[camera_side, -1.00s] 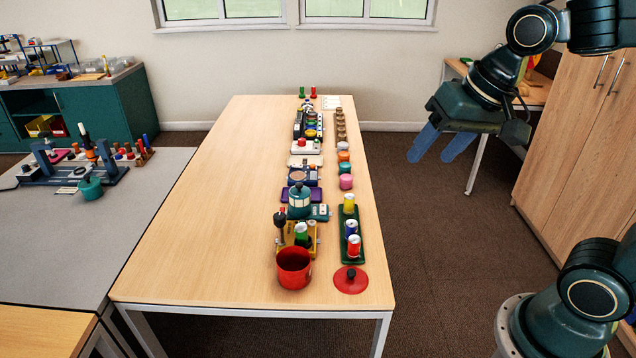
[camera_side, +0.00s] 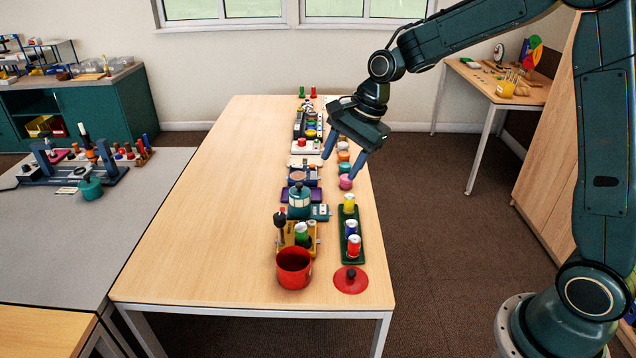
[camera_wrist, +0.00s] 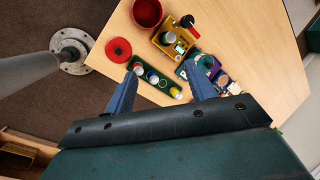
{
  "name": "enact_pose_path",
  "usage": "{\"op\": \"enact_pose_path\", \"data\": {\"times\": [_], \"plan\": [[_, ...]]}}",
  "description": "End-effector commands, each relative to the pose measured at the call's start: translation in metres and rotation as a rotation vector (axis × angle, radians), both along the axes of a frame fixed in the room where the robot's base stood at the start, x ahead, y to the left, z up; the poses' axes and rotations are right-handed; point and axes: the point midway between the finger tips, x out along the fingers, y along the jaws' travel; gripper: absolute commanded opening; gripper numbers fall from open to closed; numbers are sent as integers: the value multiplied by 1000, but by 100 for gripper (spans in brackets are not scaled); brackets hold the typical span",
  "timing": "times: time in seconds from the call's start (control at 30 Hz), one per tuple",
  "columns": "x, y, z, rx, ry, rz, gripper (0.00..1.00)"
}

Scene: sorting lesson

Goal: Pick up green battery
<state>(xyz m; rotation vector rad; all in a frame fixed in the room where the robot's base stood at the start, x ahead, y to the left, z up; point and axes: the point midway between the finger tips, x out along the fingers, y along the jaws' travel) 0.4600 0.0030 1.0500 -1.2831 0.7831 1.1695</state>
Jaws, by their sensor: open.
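The green battery (camera_side: 301,232) stands upright in a yellow holder (camera_side: 312,246) near the front of the long wooden table, behind a red pot. In the wrist view the yellow holder (camera_wrist: 160,41) appears beyond the fingertips, with a cylinder standing in it. My gripper (camera_side: 337,169) hangs above the table's right side, farther back than the green battery. Its two blue fingers are spread apart with nothing between them. In the wrist view my gripper (camera_wrist: 161,72) is also open and well above the objects.
The red pot (camera_side: 294,268) stands just in front of the yellow holder, and a red lid (camera_side: 350,280) lies to the right. A green tray (camera_side: 344,258) holds yellow, blue and red cylinders. A teal pot (camera_side: 299,202) stands behind. The table's left half (camera_side: 215,220) is bare.

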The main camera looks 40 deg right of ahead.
Motion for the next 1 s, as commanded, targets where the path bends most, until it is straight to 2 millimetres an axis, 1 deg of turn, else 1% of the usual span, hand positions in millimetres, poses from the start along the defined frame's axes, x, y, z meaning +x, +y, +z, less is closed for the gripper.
{"op": "enact_pose_path", "data": {"times": [0.03, 0.2, 0.4, 0.5, 0.67, 1.0], "plan": [[8, -2, -12, 22, 22, -45, 55], [34, -5, -46, 103, 86, -207, 55], [57, -8, -88, 190, 162, -384, 55], [64, -9, -103, 220, 190, -451, 55], [69, -10, -116, 247, 215, -510, 55], [71, -8, -122, 252, 220, -520, 55]]}}
